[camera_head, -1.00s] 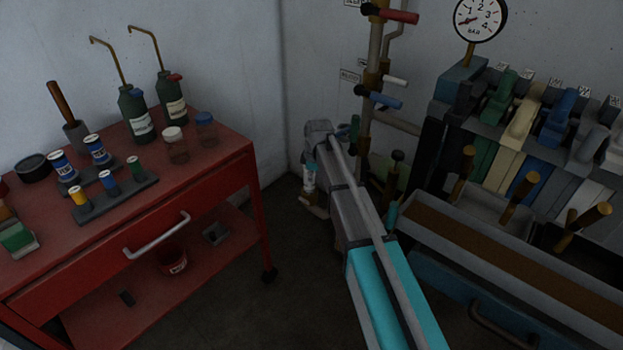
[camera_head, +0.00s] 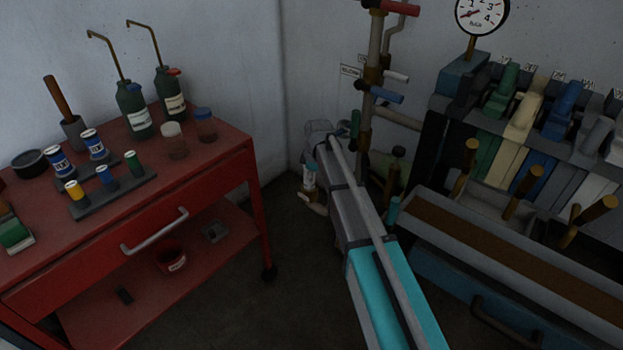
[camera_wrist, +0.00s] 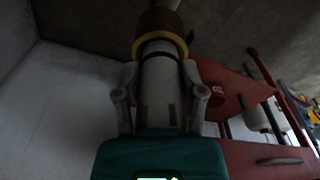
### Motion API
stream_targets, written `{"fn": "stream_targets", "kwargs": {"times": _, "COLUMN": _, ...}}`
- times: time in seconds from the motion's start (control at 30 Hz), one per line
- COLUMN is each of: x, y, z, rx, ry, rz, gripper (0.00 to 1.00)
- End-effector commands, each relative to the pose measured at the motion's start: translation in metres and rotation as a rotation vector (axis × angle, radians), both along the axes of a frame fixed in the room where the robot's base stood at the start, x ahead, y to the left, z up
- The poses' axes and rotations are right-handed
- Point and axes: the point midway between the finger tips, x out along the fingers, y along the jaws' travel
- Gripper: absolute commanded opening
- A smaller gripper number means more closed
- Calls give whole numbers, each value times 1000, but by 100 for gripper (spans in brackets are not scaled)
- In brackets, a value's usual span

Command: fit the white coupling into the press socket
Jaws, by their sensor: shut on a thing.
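In the wrist view my gripper (camera_wrist: 159,84) is shut on a white cylindrical piece (camera_wrist: 160,90), which looks like the white coupling. The piece lies lengthwise between the two fingers and has thin dark marks. A brass-coloured ring (camera_wrist: 160,47) surrounds or meets its far end; I cannot tell whether that ring is the press socket. In the head view my gripper (camera_head: 309,178) is small and points down in the room corner, partly hidden by my arm. A pale piece shows at its lower end, too small to make out. I cannot identify the press socket for certain.
A red cart (camera_head: 190,178) with bottles, jars and spools stands left. A pipe stand with a red lever (camera_head: 400,8) and a blue lever (camera_head: 386,95) rises close right of my gripper. A long trough (camera_head: 500,250) and coloured levers are at right. Floor between is clear.

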Motion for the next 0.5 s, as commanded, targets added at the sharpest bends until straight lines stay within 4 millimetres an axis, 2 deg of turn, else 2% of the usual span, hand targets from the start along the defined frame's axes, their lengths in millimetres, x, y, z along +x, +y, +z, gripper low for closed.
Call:
{"fn": "stream_targets", "kwargs": {"times": 0.4, "x": 0, "y": 0, "z": -8, "rx": 0, "ry": 0, "rz": 0, "gripper": 0}}
{"fn": "stream_targets", "kwargs": {"times": 0.43, "x": 0, "y": 0, "z": -8, "rx": 0, "ry": 0, "rz": 0, "gripper": 55}}
{"fn": "stream_targets", "kwargs": {"times": 0.5, "x": 0, "y": 0, "z": -7, "rx": 0, "ry": 0, "rz": 0, "gripper": 68}}
